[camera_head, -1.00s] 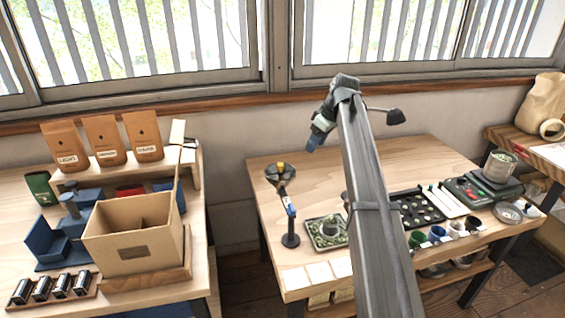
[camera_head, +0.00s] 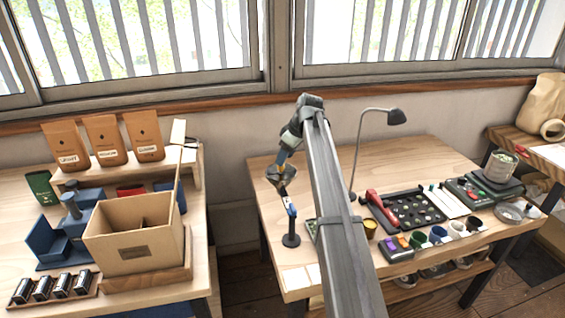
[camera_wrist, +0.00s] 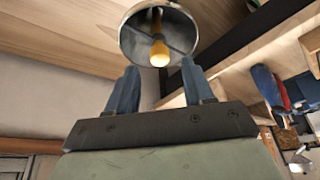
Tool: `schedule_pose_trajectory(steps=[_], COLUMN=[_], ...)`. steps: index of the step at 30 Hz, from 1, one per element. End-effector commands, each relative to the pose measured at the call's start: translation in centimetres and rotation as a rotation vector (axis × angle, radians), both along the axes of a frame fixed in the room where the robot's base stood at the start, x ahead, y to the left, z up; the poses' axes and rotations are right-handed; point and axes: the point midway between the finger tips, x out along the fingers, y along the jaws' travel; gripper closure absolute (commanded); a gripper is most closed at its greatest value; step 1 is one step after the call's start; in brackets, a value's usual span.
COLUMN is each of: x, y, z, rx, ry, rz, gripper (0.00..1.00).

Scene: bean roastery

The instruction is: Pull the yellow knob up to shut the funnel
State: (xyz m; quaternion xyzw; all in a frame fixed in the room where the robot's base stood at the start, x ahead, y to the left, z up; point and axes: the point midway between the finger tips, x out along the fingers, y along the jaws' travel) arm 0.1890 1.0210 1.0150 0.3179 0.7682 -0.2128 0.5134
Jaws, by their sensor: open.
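The funnel is a round grey metal cup (camera_wrist: 185,27) on a dark stand (camera_head: 291,239) at the left of the right-hand table. In the wrist view the yellow knob (camera_wrist: 159,54) shows inside the funnel's rim. My gripper (camera_wrist: 159,66) has its two blue fingers apart on either side of the knob's line, with nothing between them. The fingertips are close to the funnel's near rim; I cannot tell whether they touch it. In the head view my gripper (camera_head: 283,158) is just above the funnel (camera_head: 285,182) and partly covers it, hiding the knob.
A desk lamp (camera_head: 384,114) stands right of my arm. A black tray (camera_head: 415,210), a red-handled tool (camera_head: 380,208) and several cups lie farther right. A cardboard box (camera_head: 130,255) stands on the left table. A gap separates the tables.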

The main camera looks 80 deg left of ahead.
Motion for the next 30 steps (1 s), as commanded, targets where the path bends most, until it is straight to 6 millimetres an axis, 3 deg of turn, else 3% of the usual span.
schedule_pose_trajectory(steps=[9,20,30], x=[-0.9,-1.0,-0.9], y=[0.8,1.0,0.9], z=[-2.9,-3.2,-3.2], rx=[0.0,0.001,0.001], ry=[0.0,-0.001,-0.001], rz=[0.0,0.0,0.0], gripper=[0.48,0.48,0.79])
